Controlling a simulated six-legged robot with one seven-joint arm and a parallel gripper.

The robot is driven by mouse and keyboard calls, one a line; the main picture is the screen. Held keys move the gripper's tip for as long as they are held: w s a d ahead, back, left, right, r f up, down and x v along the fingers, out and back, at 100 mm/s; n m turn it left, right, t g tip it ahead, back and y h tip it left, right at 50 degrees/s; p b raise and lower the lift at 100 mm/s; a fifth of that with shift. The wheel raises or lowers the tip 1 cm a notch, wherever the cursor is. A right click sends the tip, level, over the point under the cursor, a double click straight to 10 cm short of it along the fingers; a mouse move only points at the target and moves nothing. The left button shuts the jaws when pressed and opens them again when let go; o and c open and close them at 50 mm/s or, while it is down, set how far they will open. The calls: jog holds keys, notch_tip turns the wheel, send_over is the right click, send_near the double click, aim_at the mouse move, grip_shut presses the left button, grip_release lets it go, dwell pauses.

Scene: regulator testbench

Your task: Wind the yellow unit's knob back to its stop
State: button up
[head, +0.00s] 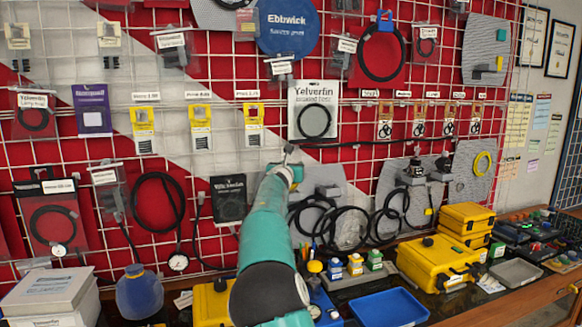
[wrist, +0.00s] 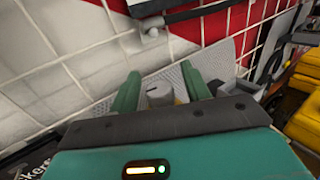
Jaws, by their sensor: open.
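In the wrist view, a grey round knob (wrist: 160,96) shows between the two green fingers of my gripper (wrist: 161,82). A small strip of yellow (wrist: 182,92) shows beside the knob, which looks like part of the yellow unit; the rest of that unit is hidden behind my fingers and gripper body. The fingers stand apart on either side of the knob; I cannot tell whether they touch it. In the head view, my gripper (head: 287,168) is up at the wall grid, and my arm hides the knob and the yellow unit.
A white wire grid (wrist: 75,50) and a grey perforated panel (wrist: 225,62) lie behind the fingers. A dark bar (wrist: 190,14) crosses above them. Black hoses (head: 345,225) hang right of my arm. Yellow cases (head: 435,262) and a blue tray (head: 388,308) sit on the bench.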

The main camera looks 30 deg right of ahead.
jog(key=shift+w+d, duration=0.2)
jog(key=shift+c, duration=0.5)
jog(key=c, duration=0.9)
jog(key=shift+w+a+n+t+y, duration=0.15)
jog(key=shift+n+t+y, duration=0.65)
jog(key=shift+y, duration=0.2)
jog(key=shift+n+t+y, duration=0.5)
jog(key=shift+n+y, duration=0.1)
jog(key=shift+y, duration=0.2)
jog(key=shift+a+y, duration=0.1)
jog(key=shift+y, duration=0.2)
